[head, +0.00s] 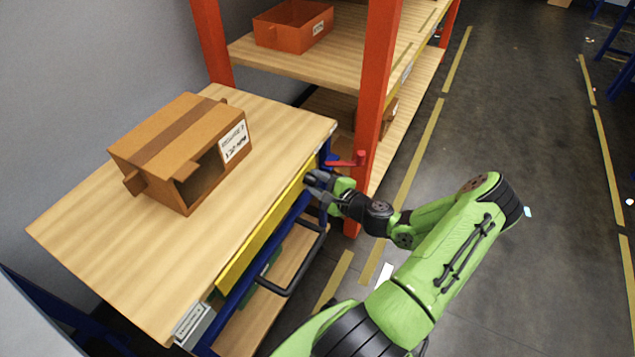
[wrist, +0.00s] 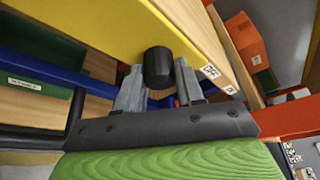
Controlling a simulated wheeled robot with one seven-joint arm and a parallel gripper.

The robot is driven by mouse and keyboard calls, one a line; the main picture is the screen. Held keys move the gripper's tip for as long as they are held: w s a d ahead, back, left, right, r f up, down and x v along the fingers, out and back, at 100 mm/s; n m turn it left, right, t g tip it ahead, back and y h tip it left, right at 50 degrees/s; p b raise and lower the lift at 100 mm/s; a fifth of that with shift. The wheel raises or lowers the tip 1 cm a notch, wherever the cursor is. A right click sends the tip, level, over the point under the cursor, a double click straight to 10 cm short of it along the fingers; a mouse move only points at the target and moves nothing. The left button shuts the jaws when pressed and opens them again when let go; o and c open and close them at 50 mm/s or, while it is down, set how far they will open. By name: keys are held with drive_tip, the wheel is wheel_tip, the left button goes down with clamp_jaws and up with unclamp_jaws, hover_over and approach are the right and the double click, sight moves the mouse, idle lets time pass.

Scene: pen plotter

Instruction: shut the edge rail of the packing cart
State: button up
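The packing cart (head: 85,255) has a light wood top and a blue frame. Its edge rail (head: 262,238) is a long yellow strip along the aisle-side edge; I cannot tell how far it stands from closed. My gripper (head: 313,180) is at the rail's far end. In the wrist view, a black round knob (wrist: 158,66) stands out from the yellow rail (wrist: 95,22). My gripper (wrist: 160,88) has one finger on each side of the knob, close against it. The contact faces are partly hidden.
An open cardboard box (head: 180,150) stands on the cart top. A black handle (head: 305,268) juts out below the rail. A red lever (head: 348,160) and an orange rack post (head: 374,90) are just beyond my gripper.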

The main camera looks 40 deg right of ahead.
clamp_jaws()
wheel_tip(320, 180, up, 7)
drive_tip(key=p, duration=0.6)
drive_tip(key=shift+w+f, duration=0.1)
drive_tip(key=shift+f, duration=0.05)
drive_tip(key=o, duration=0.5)
unclamp_jaws()
drive_tip(key=shift+f, duration=0.1)
drive_tip(key=p+v, duration=0.2)
drive_tip(key=v, duration=1.4)
